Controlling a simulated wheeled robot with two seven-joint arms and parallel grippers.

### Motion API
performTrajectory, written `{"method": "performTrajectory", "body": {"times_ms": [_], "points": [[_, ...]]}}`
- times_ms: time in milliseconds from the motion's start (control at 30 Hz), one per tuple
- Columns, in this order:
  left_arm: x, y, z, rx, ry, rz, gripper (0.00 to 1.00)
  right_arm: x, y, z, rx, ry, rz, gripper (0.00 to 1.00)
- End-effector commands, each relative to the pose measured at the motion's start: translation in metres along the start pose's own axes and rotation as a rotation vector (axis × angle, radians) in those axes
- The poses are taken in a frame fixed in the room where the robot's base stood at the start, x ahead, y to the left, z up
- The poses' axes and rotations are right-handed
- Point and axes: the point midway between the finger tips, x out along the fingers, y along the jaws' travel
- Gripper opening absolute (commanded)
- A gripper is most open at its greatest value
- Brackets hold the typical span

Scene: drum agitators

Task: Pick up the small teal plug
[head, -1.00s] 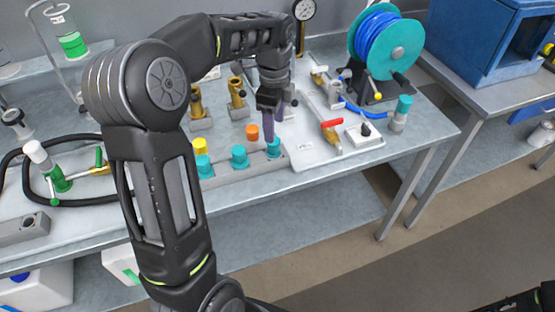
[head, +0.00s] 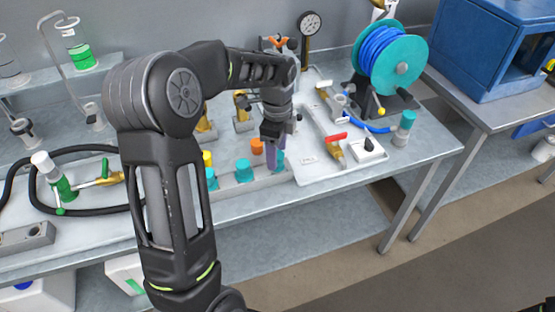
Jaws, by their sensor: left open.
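Three teal plugs stand in a grey block (head: 228,191) near the table's front edge: a left one (head: 212,180), a middle one (head: 244,171) and a right one (head: 279,160). I cannot tell by size which is the small one. My left gripper (head: 272,160) points down at the right teal plug, its purple-grey fingers open and partly covering it. I cannot tell whether they touch it. My right gripper is not in view.
An orange plug (head: 257,146) and a yellow plug (head: 207,158) stand close by in the block. A white tray (head: 310,172) with brass fittings and a red-handled valve lies just right. A blue hose reel (head: 390,60) stands behind. A black hose loops at left.

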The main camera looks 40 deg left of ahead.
Motion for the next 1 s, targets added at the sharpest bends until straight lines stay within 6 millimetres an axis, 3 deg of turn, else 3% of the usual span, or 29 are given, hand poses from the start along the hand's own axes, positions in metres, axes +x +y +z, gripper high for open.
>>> {"method": "performTrajectory", "body": {"times_ms": [233, 800, 1000], "points": [[0.027, 0.001, 0.0, 0.001, 0.001, 0.001, 0.6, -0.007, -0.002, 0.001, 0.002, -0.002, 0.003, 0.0], [0.028, 0.0, 0.0, 0.001, 0.001, 0.0, 0.6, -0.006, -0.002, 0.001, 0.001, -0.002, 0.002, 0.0], [0.028, 0.0, 0.0, 0.001, 0.001, 0.0, 0.45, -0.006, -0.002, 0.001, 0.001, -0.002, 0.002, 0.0]]}}
